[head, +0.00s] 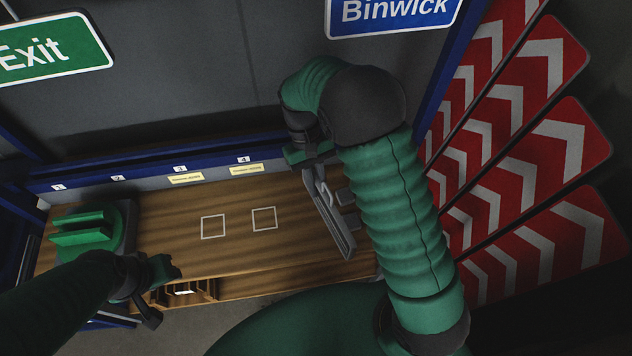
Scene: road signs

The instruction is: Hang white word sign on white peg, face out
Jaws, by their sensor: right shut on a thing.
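My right gripper (318,178) hangs below its bent arm over the right part of the wooden bench. It is shut on a thin, pale grey piece (340,236), seen nearly edge-on. This may be the white word sign, but no words show and I cannot tell which way its face points. My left gripper (160,284) is low at the left by the bench's front edge; its fingers are dark and I cannot tell if they are open. I cannot make out a white peg.
A wooden bench (170,235) bears two white square outlines. Behind it runs a blue rail (130,180) with numbered tags. A green block-like fixture (85,232) stands at left. A green Exit sign (50,50) and blue Binwick sign (392,14) are above. Red chevron boards (535,150) fill the right.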

